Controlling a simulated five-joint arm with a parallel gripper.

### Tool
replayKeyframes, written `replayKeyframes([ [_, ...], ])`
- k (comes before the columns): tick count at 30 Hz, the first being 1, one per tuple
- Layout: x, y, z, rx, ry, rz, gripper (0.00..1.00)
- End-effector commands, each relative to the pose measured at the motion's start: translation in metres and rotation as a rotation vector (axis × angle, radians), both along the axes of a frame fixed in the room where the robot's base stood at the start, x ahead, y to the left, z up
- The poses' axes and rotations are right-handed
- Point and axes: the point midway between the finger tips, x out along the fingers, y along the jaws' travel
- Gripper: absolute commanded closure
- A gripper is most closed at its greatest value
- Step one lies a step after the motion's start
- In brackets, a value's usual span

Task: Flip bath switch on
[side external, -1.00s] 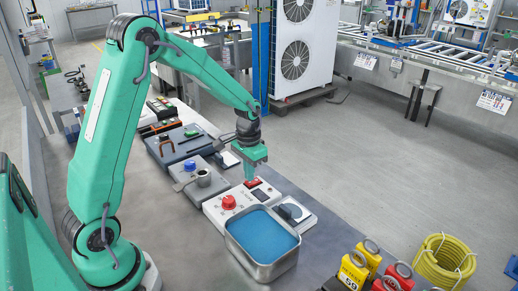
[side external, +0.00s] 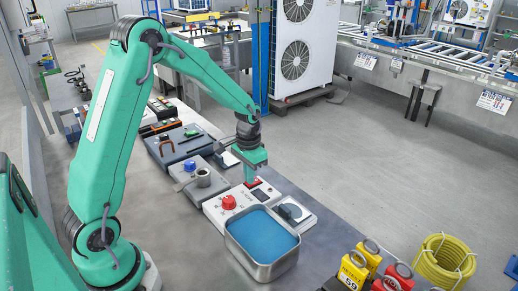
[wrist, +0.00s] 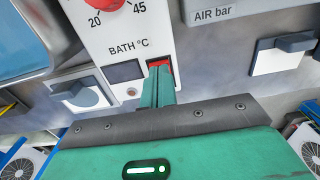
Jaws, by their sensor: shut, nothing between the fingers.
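The bath switch is a red rocker (wrist: 160,63) in a dark frame on the white panel (wrist: 95,40) marked "BATH °C". It also shows as a red patch beside the fingertips in the side view (side external: 257,183). My gripper (side external: 250,182) points down, shut and empty, over this panel. In the wrist view its closed green fingertips (wrist: 157,72) overlap the lower part of the rocker and hide some of it. I cannot tell whether they touch it, or which way the rocker is tipped.
A red knob (side external: 229,202) sits on the same panel, beside the metal tray of blue liquid (side external: 262,230). A grey rotary switch (side external: 291,211) is to the right. Another station with a blue knob (side external: 190,166) stands behind. Yellow and red tagged items (side external: 353,271) stand in front.

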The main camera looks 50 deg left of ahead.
Motion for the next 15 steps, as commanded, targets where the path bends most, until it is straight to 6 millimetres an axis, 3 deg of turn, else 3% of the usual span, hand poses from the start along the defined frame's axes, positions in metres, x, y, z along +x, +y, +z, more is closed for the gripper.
replayKeyframes([
  [15, 0.0002, 0.0, -0.0018, 0.0, -0.001, 0.0, 1.0],
])
